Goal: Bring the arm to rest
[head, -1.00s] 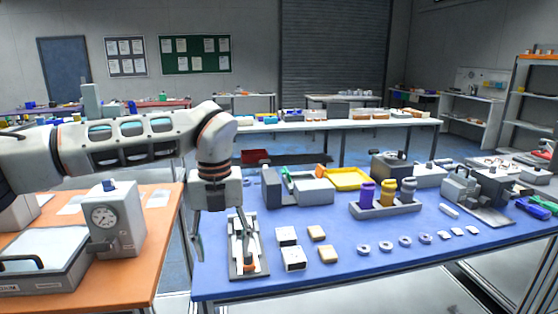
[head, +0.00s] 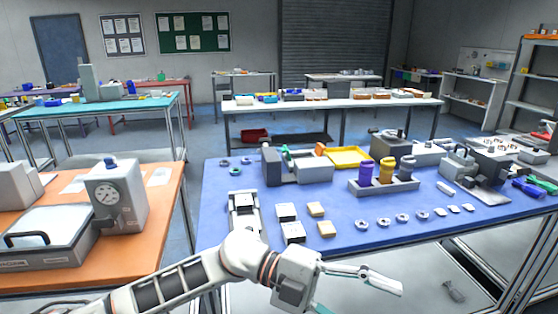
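My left arm comes in from the lower left, across the front edge of the blue table (head: 348,214). My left gripper (head: 360,298) is in front of that edge, pointing right. Its fingers are spread apart and I see nothing between them; the lower finger is partly cut off by the frame's bottom. A grey fixture (head: 243,213) stands on the blue table behind the arm, its lower part hidden by the arm. My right gripper is not in view.
White and tan blocks (head: 326,229), several rings (head: 382,222) and a holder with coloured cylinders (head: 366,173) stand on the blue table. An orange table (head: 150,240) with a gauge device (head: 118,203) is at left. A grey object (head: 454,291) lies below the table.

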